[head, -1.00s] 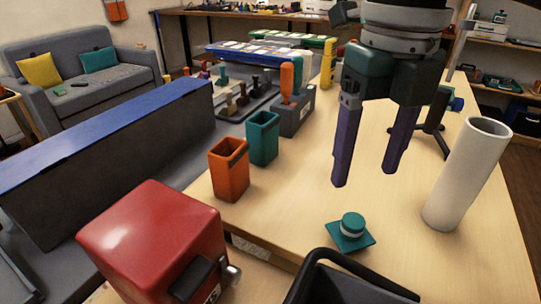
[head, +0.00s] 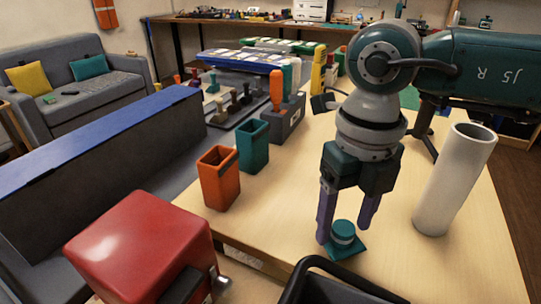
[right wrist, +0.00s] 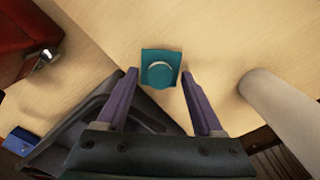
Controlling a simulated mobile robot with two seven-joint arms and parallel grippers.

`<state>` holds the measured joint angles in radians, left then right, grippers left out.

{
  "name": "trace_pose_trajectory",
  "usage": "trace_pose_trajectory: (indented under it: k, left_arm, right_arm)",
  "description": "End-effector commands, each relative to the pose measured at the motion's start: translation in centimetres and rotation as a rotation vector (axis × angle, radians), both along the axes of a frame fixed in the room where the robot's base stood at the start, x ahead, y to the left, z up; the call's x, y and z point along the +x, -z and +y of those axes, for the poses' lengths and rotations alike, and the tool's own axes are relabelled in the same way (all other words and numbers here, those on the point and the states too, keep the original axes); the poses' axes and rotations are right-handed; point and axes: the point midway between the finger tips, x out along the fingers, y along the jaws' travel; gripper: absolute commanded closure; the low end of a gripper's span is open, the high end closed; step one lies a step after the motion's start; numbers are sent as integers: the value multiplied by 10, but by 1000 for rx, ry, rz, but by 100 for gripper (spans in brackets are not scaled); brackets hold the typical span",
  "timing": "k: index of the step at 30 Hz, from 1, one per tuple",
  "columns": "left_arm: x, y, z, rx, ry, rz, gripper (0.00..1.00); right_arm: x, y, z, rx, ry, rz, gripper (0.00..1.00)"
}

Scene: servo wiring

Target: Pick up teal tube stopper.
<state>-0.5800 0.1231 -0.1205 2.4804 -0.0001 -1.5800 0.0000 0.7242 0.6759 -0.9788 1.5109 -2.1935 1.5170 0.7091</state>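The teal tube stopper (head: 345,238) has a square base and a round top with a pale band. It lies on the wooden table near the front edge. My right gripper (head: 344,232) points down over it, open, with purple fingers. In the right wrist view the stopper (right wrist: 160,70) sits just ahead of and between the open fingertips, with nothing held. In the head view the left finger partly overlaps the stopper's left side. My left gripper is not in view.
A white tube (head: 455,180) stands upright to the right. A red box (head: 140,245) and a black-handled container (head: 335,290) are at the front. Orange (head: 219,178) and teal (head: 253,146) holders stand left of the clear table middle.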

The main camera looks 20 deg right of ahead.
Motion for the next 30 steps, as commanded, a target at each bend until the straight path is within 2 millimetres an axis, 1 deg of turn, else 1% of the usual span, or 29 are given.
trace_pose_trajectory:
  k: [1,2,15,18,30]
  left_arm:
    - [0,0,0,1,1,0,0]
    - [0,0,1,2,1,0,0]
    - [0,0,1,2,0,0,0]
    - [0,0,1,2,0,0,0]
    - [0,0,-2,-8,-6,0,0]
  right_arm:
    - [0,0,0,0,0,0,38]
    - [0,0,0,0,0,0,42]
    - [0,0,0,0,0,0,91]
    - [0,0,0,0,1,0,100]
    - [0,-2,0,1,0,-1,100]
